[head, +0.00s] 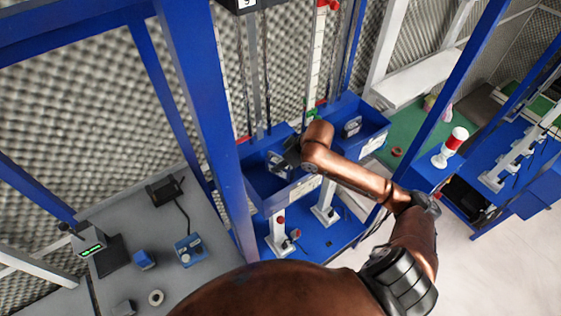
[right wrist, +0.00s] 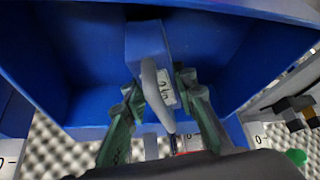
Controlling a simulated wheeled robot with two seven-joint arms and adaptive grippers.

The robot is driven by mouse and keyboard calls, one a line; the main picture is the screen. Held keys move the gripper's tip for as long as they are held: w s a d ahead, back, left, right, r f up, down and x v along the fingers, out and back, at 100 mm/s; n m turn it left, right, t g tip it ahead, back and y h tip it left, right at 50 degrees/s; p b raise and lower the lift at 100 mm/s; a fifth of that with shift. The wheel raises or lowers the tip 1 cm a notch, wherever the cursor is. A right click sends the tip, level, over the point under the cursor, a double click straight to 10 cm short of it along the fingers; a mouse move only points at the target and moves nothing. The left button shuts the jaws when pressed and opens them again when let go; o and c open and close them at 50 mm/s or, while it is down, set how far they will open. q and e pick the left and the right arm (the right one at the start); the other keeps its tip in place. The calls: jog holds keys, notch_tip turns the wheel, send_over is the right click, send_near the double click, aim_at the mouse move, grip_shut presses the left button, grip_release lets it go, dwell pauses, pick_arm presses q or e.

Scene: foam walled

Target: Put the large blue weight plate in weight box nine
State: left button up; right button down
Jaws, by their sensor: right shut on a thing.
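The weight plate (right wrist: 155,85) shows in the right wrist view as a blue slab with a grey front edge and a white label. My right gripper (right wrist: 160,100) is shut on it, with one finger on each side. The plate is inside or just over a blue walled box whose bare inner wall (right wrist: 85,45) surrounds it; I cannot tell whether it touches the floor. In the head view my right gripper (head: 288,158) is at the left blue box (head: 262,190), below a black sign (head: 243,4) whose figure looks like a 9. My left gripper is out of view.
A second blue box (head: 372,121) to the right holds another weight (head: 352,126). Blue posts (head: 205,110) and thin vertical rods stand around the boxes. A grey table (head: 130,215) at left carries small blue items. A red and white lamp (head: 452,145) stands further right.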

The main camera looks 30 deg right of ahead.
jog(key=shift+w+r, duration=0.15)
jog(key=shift+r, duration=0.05)
jog(key=c, duration=1.9)
grip_release()
jog(key=shift+f, duration=0.2)
jog(key=o, duration=0.3)
jog(key=shift+s, duration=0.2)
jog(key=shift+s+d+r, duration=0.1)
jog(key=shift+s+r, duration=0.05)
jog(key=shift+r, duration=0.3)
jog(key=b+v, duration=0.2)
jog(key=v, duration=0.9)
jog(key=shift+r, duration=0.1)
